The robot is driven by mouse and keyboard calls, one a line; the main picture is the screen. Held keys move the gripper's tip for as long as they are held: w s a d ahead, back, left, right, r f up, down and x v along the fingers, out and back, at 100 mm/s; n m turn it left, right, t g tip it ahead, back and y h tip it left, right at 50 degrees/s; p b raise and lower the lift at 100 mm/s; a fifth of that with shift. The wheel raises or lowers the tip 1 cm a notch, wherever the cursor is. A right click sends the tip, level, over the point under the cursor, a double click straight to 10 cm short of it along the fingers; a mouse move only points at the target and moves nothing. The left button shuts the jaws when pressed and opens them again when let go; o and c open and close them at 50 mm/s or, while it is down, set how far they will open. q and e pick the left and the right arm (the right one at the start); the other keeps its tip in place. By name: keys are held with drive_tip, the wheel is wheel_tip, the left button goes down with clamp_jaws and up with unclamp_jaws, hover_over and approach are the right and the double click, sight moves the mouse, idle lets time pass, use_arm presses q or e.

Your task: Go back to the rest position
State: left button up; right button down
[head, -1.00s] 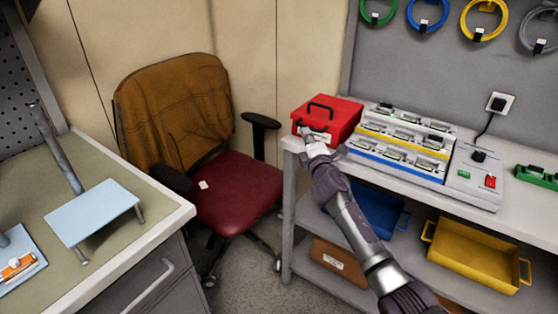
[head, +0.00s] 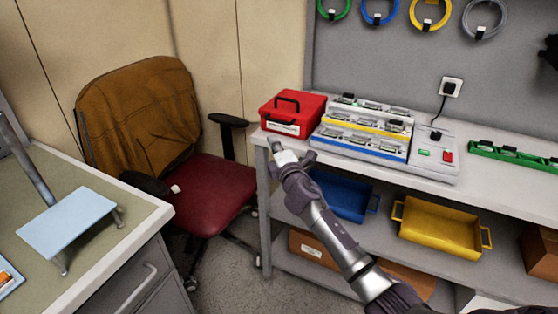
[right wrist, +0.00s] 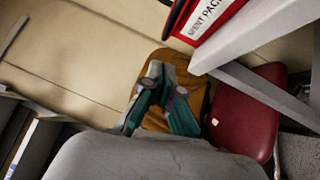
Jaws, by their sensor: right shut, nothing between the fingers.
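My right gripper (head: 284,153) is in the head view, in front of the left end of the bench and just below the red box (head: 293,113). It looks empty and its fingers are together; it also shows in the right wrist view (right wrist: 165,75). The red box has a black handle and a white label and stands closed on the bench's left corner. In the right wrist view the red box (right wrist: 215,22) is at the top right, apart from the fingers. My left gripper is not in view.
The bench (head: 480,182) holds a rack of modules (head: 362,128) and a green strip (head: 510,154). A blue bin (head: 343,196) and a yellow bin (head: 440,228) are on the shelf below. A red chair (head: 212,195) stands left, beside a table with a light-blue stand (head: 68,222).

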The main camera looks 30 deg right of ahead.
drive_tip(key=s, duration=0.6)
drive_tip(key=s+a+f+m+g, duration=0.1)
drive_tip(key=s+f+m+g, duration=0.35)
drive_tip(key=f, duration=0.95)
drive_tip(key=s+f+m+g+p, duration=0.1)
drive_tip(key=s+f+g, duration=0.1)
drive_tip(key=s+f, duration=0.8)
drive_tip(key=s+a+f+m+g, duration=0.1)
drive_tip(key=s+f+m+g, duration=0.15)
drive_tip(key=f, duration=1.45)
drive_tip(key=s+a+f+m+g+y+p, duration=0.1)
drive_tip(key=s+f+m+g, duration=0.15)
drive_tip(key=s+f, duration=0.6)
drive_tip(key=s+a+f+m+g, duration=0.1)
drive_tip(key=s+f+m+g, duration=0.15)
drive_tip(key=s+f, duration=0.65)
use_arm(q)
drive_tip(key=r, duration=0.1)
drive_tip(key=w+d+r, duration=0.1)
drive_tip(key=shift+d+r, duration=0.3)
use_arm(e)
drive_tip(key=s+a+f+m+g, duration=0.1)
drive_tip(key=s+g, duration=0.1)
drive_tip(key=s, duration=1)
drive_tip(key=s+a+f+m+g, duration=0.1)
drive_tip(key=s+a+m+g, duration=0.1)
drive_tip(key=s, duration=0.9)
drive_tip(key=shift+s+a+y, duration=0.25)
drive_tip(key=shift+s+y, duration=0.05)
drive_tip(key=shift+s, duration=0.1)
